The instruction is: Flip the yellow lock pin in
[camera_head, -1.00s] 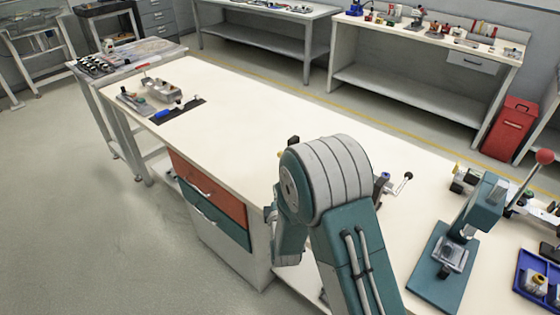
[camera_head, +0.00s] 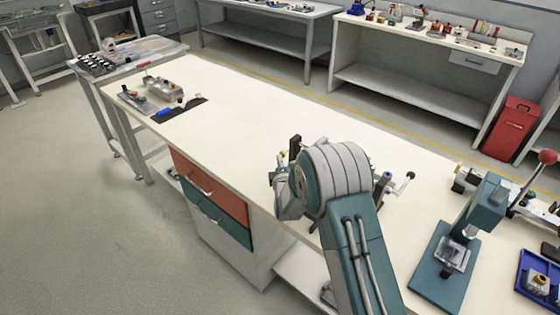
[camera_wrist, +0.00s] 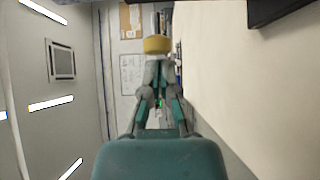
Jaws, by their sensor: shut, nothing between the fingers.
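A yellow round-ended piece (camera_wrist: 157,45), which looks like the lock pin, stands straight ahead of my fingertips in the wrist view. My gripper (camera_wrist: 158,68) is shut and empty, its tips close below the yellow piece in the picture. I cannot tell whether they touch. In the head view my own arm covers the middle of the workbench (camera_head: 240,105) and hides the gripper's fingers. A small yellowish spot (camera_head: 284,155) shows beside a dark upright part (camera_head: 295,148) just left of my arm. Most of the fixture there is hidden.
A crank with a dark knob (camera_head: 410,175) sticks out right of my arm. A teal press (camera_head: 462,240) and a blue tray (camera_head: 540,275) stand further right. The bench between is clear.

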